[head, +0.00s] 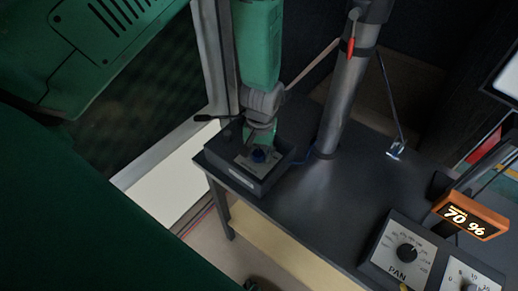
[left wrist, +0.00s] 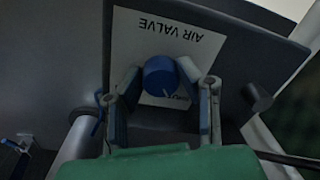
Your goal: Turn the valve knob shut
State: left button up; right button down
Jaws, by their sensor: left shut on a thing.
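The blue valve knob (left wrist: 160,76) sits on a white plate (left wrist: 198,42) that reads AIR VALVE, upside down in the left wrist view. In the head view the knob (head: 259,156) is on top of a dark box (head: 250,181) at the table's left corner. My left gripper (left wrist: 160,82) has its two fingers on either side of the knob and is shut on it. In the head view the left gripper (head: 260,145) reaches down onto the box from above and partly covers the plate. A white pointer line shows on the knob's top. My right gripper is not in view.
A grey mast (head: 344,95) rises from the dark table (head: 318,204) just right of the box. A PAN dial panel (head: 398,253) and an orange display reading 70 % (head: 471,216) stand at the right. The table's middle is clear.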

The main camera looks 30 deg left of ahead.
aim_at(261, 154)
pick_arm(q)
jog(key=shift+n, duration=0.6)
jog(key=shift+f, duration=0.1)
jog(key=o, duration=1.1)
jog(key=shift+o, duration=0.2)
jog(key=shift+r, duration=0.45)
notch_tip(261, 154, up, 11)
jog(key=shift+w+d, duration=0.2)
jog(key=shift+d, duration=0.1)
